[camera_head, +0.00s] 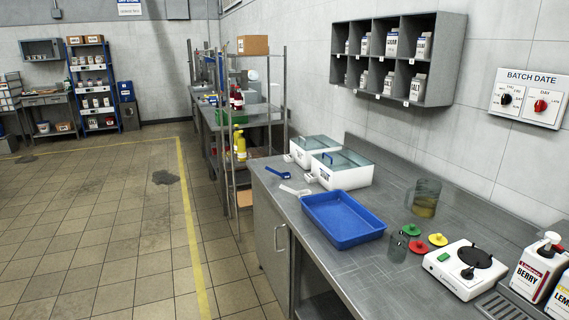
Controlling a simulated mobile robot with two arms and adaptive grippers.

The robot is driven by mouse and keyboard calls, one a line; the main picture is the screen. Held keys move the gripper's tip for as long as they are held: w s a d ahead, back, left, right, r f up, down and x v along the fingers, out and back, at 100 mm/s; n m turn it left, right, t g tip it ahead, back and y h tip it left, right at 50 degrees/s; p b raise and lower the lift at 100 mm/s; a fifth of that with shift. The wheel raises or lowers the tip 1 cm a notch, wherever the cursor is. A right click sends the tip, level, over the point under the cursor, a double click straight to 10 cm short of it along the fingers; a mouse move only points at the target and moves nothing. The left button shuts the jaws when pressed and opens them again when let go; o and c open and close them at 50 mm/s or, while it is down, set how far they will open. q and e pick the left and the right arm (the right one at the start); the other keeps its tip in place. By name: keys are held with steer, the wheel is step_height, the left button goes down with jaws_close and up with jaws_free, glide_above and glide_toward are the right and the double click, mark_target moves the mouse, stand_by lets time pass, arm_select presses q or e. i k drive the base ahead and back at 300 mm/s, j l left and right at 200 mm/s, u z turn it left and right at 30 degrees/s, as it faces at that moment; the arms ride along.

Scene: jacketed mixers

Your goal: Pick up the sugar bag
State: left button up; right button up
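A grey wall shelf (446,75) with two rows of open compartments holds several white bags. A white bag (391,44) in the top row has dark lettering that looks like SUGAR, though it is small. Another white bag (423,46) stands in the top right compartment, its label hard to read. In the bottom row, a bag (417,86) at the right and a bag (388,82) beside it appear to read SALT. Smaller items in the left compartments are partly hidden by the dividers. Neither of my grippers is in view.
Open tiled floor (110,240) lies left of the counter.

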mark_target(365, 49)
steer(key=i+j+u, duration=0.3)
steer(key=i, duration=0.75)
steer(key=i+j+u, duration=0.15)
steer(key=i+u, duration=0.2)
steer(key=i, duration=0.7)
